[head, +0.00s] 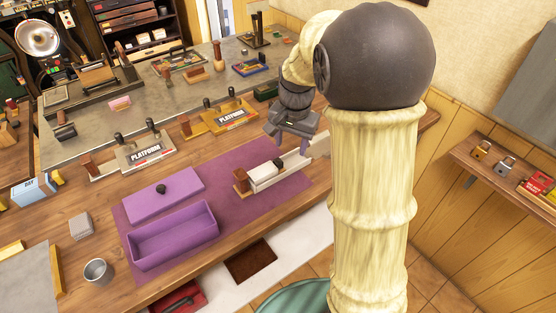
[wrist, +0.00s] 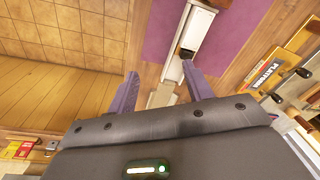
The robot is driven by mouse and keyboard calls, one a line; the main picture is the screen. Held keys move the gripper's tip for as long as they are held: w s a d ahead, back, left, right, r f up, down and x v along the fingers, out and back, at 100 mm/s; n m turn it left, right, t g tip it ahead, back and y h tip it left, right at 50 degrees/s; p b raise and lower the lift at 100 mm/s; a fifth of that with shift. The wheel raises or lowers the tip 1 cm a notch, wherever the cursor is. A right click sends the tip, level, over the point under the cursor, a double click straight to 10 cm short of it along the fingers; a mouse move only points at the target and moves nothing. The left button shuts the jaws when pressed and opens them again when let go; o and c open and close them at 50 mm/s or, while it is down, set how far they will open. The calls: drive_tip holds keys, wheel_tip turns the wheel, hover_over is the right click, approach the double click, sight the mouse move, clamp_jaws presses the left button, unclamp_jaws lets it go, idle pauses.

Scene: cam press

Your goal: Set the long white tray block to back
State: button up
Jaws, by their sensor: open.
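The long white tray block (head: 264,171) sits on a narrow pale tray at the right of the purple mat, near the tray's wooden end piece (head: 241,183). A small dark knob stands at the block's right end. In the wrist view the white block (wrist: 194,32) is at the top, with the dark knob at its near end. My gripper (head: 288,143) is open and empty, above the right part of the tray. In the wrist view its fingertips (wrist: 160,75) are apart, with the right one close to the knob in the picture; I cannot tell the height gap.
A purple open box (head: 172,238) and a purple lid (head: 163,196) lie on the purple mat (head: 225,212) to the left. Two stands marked PLATFORM, one yellow (head: 229,117), stand behind. A metal cup (head: 98,271) is at front left. A shelf with padlocks (head: 508,163) is on the right wall.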

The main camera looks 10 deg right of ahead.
sight(278, 160)
drive_tip(key=w+a+r+m+g+b, duration=0.1)
drive_tip(key=w+r+m, duration=0.1)
drive_tip(key=w+m, duration=0.4)
drive_tip(key=w, duration=0.4)
wheel_tip(278, 160, down, 18)
drive_tip(key=shift+r, duration=0.25)
idle(0.3)
clamp_jaws()
